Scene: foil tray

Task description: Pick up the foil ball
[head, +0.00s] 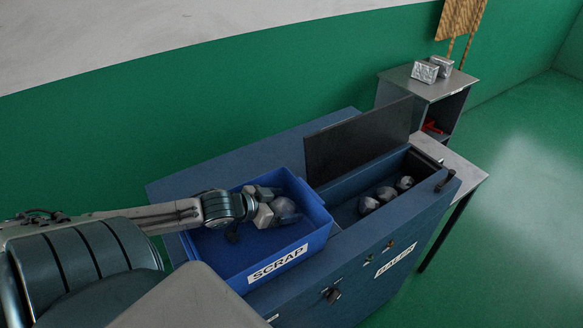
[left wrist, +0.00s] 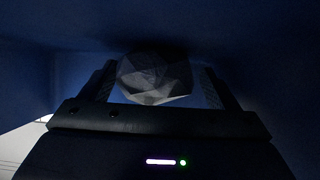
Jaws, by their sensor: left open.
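A grey, faceted foil ball (head: 287,208) lies in the blue bin (head: 318,211) labelled SCRAP. My left gripper (head: 270,204) reaches down into this bin from the left, with its fingers at the ball. In the left wrist view the foil ball (left wrist: 153,80) sits between the two dark fingers of the left gripper (left wrist: 155,84). The jaws are open, and the picture is too dark to tell whether a finger touches the ball. My right gripper is not in view.
The bin stands on a blue baler (head: 343,278). Its black lid (head: 357,140) stands up beside an open chamber holding 3 foil balls (head: 386,194). A grey cabinet (head: 450,86) behind bears two silver blocks (head: 424,71). The bin walls surround the gripper closely.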

